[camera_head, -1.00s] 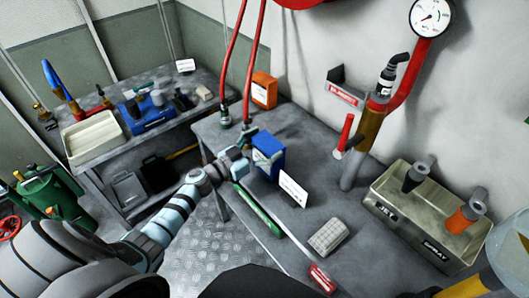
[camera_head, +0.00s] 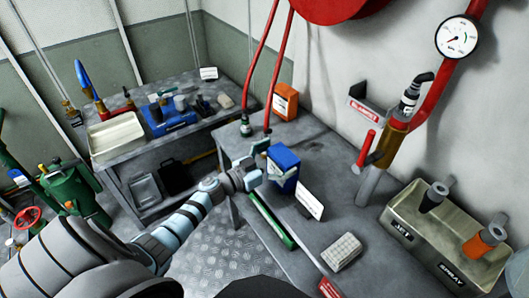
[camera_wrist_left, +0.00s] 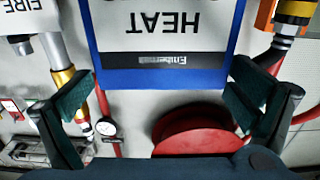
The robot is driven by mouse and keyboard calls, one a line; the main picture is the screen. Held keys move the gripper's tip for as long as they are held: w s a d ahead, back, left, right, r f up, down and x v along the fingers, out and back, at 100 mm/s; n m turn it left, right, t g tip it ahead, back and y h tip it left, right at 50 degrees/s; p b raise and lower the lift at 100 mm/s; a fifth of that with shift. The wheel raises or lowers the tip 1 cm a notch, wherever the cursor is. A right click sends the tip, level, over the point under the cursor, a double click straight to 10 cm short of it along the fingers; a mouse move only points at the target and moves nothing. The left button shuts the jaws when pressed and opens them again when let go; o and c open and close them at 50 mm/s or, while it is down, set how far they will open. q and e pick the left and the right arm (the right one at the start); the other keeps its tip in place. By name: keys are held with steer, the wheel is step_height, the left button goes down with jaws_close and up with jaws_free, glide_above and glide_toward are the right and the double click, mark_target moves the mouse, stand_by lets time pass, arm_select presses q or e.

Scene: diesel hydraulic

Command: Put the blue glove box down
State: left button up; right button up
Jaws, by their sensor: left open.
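The blue glove box (camera_head: 284,170) stands on the grey bench near its left edge, with a white panel on one side. My left gripper (camera_head: 256,170) is just left of the box, with its fingers open toward it. In the left wrist view the box (camera_wrist_left: 160,78) shows upside down, with a white face lettered "HEAT" and a blue border. The open fingers (camera_wrist_left: 157,100) lie on either side of its lower edge in the picture, with gaps showing. The underside of the box is hidden. My right gripper is out of view.
On the bench, a white card (camera_head: 310,200) stands close to the box, and a green bar (camera_head: 272,220) lies along the front edge. A grey pad (camera_head: 342,252), an orange box (camera_head: 285,101) and a nozzle tray (camera_head: 425,245) are nearby. Red hoses (camera_head: 265,55) hang behind.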

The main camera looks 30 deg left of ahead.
arm_select(q)
steer(key=v, duration=1.1)
steer(key=s+a+f+n+g+y, duration=0.2)
steer(key=s+f+y, duration=0.15)
steer(key=f, duration=0.55)
steer(key=s+a+f+n+g+y, duration=0.1)
steer(key=s+f+g+y, duration=0.15)
steer(key=s+f, duration=0.45)
steer(key=s+a+f+n+g+y, duration=0.2)
steer(key=s+f, duration=0.1)
steer(key=f, duration=0.9)
steer(key=s+d+f+g, duration=0.3)
steer(key=s+d+f, duration=0.1)
steer(key=s, duration=0.4)
steer(key=s+d+f+g, duration=0.3)
steer(key=s+f, duration=0.2)
steer(key=s, duration=0.3)
steer(key=s+d+f+m+g, duration=0.1)
steer(key=s+d+f+g, duration=0.2)
steer(key=s, duration=0.5)
steer(key=shift+s+d+f, duration=0.3)
steer(key=shift+d+f, duration=0.4)
steer(key=shift+d, duration=0.15)
